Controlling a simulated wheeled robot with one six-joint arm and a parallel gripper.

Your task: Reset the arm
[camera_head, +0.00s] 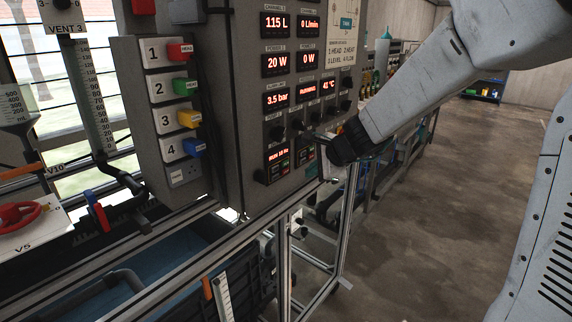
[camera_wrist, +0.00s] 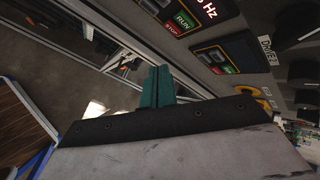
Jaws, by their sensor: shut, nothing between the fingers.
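My arm reaches in from the upper right in the head view, ending in a dark wrist close to the lower right part of a grey control panel (camera_head: 248,130). My gripper shows in the wrist view (camera_wrist: 157,86) as two teal fingers pressed together, with nothing between them. The fingers are beside the panel face, which fills the upper right of that view. A red-lit display with "Hz" (camera_head: 277,157) is low on the panel. In the wrist view, a RUN/STOP keypad (camera_wrist: 184,22) and a second keypad (camera_wrist: 222,57) are near the fingers. I cannot tell whether the fingers touch the panel.
Numbered switches, red (camera_head: 180,50), green (camera_head: 185,86), yellow (camera_head: 188,118) and blue (camera_head: 193,148), are left of the panel. Metal frame rails (camera_head: 345,225) run below the panel. Open brown floor (camera_head: 440,190) lies to the right.

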